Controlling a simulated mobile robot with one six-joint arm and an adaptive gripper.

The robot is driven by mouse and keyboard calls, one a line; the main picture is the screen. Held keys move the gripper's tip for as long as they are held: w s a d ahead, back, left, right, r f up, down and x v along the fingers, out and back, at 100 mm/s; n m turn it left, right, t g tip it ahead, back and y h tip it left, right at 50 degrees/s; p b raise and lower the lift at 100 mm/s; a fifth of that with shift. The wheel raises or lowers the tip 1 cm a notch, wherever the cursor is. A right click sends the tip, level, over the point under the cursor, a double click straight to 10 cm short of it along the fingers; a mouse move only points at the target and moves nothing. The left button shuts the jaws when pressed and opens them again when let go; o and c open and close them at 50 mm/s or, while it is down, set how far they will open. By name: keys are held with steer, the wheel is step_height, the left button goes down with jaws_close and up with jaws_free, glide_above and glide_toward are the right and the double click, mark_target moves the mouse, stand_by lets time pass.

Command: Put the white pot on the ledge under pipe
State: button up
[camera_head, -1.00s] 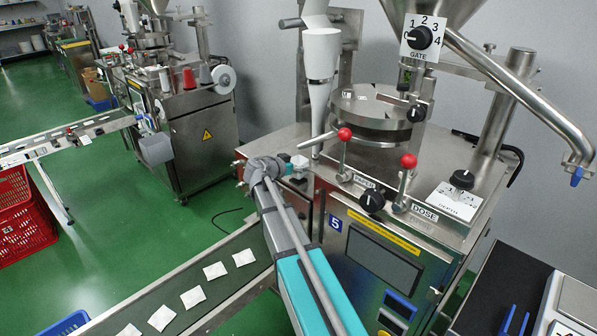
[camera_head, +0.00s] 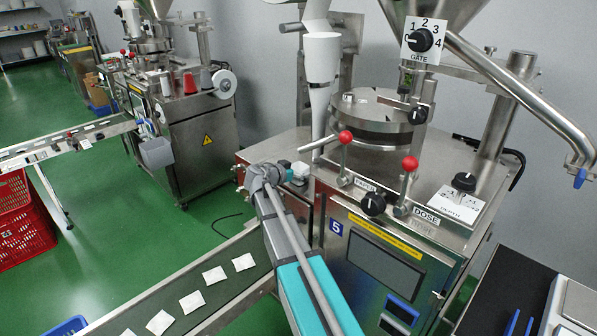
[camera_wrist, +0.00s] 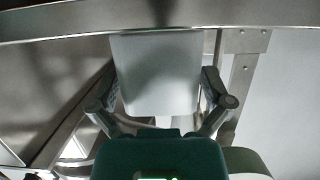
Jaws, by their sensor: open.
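In the wrist view, a pale, whitish pot-like thing (camera_wrist: 155,75) stands between the two open fingers of my gripper (camera_wrist: 160,88). It tapers slightly towards the bottom of the picture. In the head view, a bent steel pipe (camera_head: 578,150) with a blue tip hangs at the right.
A steel packing machine (camera_head: 385,250) with red-knobbed levers fills the middle. A conveyor (camera_head: 225,290) with several teabags runs at the lower left. A dark bench (camera_head: 500,290) with blue tools and a white scale (camera_head: 572,305) is at lower right. A steel rail (camera_wrist: 250,14) crosses the wrist view.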

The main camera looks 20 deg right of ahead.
steer(key=shift+r, duration=0.1)
steer(key=shift+r, duration=0.15)
steer(key=p+v, duration=0.3)
steer(key=v, duration=0.9)
steer(key=shift+p, duration=0.4)
steer(key=shift+s, duration=0.1)
steer(key=s+a+f+n+g+y, duration=0.2)
steer(key=s+a+f+n+y, duration=0.4)
steer(key=s, duration=0.5)
steer(key=s+a+f+n+g+y, duration=0.3)
steer(key=s+a+f+n+y, duration=0.3)
steer(key=s, duration=0.4)
steer(key=shift+s+f+n+y, duration=0.4)
steer(key=shift+f+n+y, duration=0.2)
steer(key=shift+n+y, duration=0.35)
steer(key=shift+a, duration=0.1)
